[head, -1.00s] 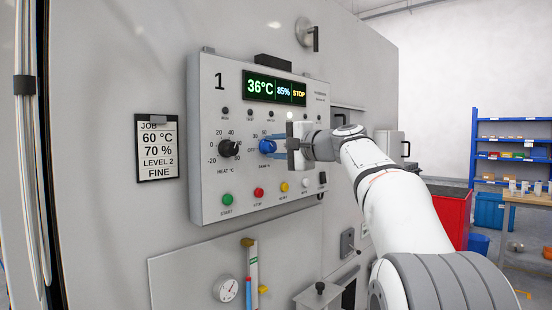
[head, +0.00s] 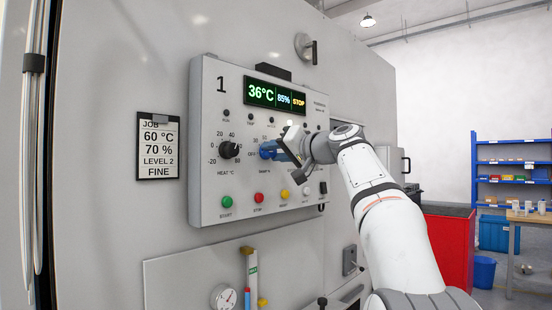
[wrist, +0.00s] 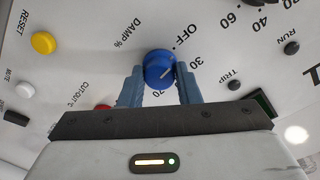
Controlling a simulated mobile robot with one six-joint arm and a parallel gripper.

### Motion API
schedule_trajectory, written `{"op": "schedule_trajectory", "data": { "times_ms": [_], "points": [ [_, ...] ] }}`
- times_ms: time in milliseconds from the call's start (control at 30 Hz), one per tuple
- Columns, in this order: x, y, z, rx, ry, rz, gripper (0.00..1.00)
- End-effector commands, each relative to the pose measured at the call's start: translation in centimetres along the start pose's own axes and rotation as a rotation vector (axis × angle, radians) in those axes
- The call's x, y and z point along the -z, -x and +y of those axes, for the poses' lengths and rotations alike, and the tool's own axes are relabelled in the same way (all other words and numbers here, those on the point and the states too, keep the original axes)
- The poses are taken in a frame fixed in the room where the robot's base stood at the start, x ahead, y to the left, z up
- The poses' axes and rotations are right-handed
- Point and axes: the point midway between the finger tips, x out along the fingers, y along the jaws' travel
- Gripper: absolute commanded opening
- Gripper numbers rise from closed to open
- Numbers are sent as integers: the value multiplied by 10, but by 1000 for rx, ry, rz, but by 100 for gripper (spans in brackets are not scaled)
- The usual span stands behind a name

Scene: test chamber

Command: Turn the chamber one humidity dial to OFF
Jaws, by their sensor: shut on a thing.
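The blue humidity dial (wrist: 158,66), marked DAMP %, sits on the chamber one control panel (head: 208,105). My gripper (wrist: 160,72) is shut on the dial, with one blue-grey finger on each side of it. A white line shows on the dial face in the wrist view. OFF and 30 are printed beside the dial, and I cannot tell exactly which mark the line meets. In the head view my gripper (head: 267,151) is tilted and mostly hides the dial. The panel display (head: 275,93) reads 36°C, 85% and STOP.
The black heat dial (head: 229,150) is left of my gripper. Below are a green button (head: 227,202), a red button (head: 258,198) and a yellow button (head: 285,193). A job card (head: 158,148) reads 60 °C, 70 %, LEVEL 2, FINE. A red cabinet (head: 447,250) stands at right.

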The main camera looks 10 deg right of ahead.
Motion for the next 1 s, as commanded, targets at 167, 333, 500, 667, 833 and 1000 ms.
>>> {"op": "schedule_trajectory", "data": {
  "times_ms": [167, 333, 500, 667, 833, 1000],
  "points": [
    [-2, -1, 2, -2, 66, 1, 7],
    [-1, -1, 2, -1, 97, 2, 7],
    [-1, 0, 2, -1, 105, 2, 7],
    [-1, 0, 2, -1, 105, 2, 7],
    [-1, 0, 1, -1, 105, 2, 34],
    [-1, 0, 1, 0, 105, 3, 48]
  ]
}}
